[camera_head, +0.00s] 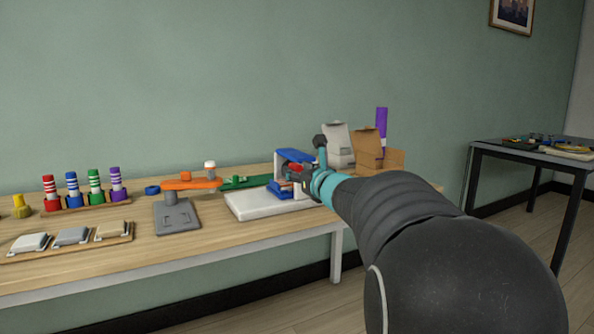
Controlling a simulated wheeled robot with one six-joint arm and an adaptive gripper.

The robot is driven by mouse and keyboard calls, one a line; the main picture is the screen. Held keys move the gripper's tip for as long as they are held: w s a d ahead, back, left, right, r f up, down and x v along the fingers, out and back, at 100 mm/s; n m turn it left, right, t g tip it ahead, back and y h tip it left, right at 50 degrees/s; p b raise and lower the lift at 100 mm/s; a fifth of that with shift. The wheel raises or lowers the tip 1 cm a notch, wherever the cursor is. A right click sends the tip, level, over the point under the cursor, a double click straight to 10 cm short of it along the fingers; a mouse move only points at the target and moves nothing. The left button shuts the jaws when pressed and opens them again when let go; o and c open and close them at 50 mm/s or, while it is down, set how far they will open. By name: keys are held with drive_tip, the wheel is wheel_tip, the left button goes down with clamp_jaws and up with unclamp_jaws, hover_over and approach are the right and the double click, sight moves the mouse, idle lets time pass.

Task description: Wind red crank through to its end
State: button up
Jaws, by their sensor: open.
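A blue and white device (283,190) stands on a white base plate (262,205) at the right part of the wooden bench. A small red part (297,168), which looks like the red crank, shows at its right side; most of it is hidden behind my gripper and arm. My gripper (296,177) is at this device, its dark fingers close to the red part. It is open; I cannot tell whether the fingers touch or surround the crank. The crank's angle cannot be made out.
Left of the device is an orange arm (192,184) with a white knob on a grey stand (177,217). Striped cylinders (72,188) stand in a rack further left, with flat blocks (71,236) in front. Paper bags (367,149) and a purple piece (381,121) stand behind my arm.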

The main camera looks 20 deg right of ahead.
drive_tip(key=s, duration=1.1)
drive_tip(key=shift+s, duration=0.1)
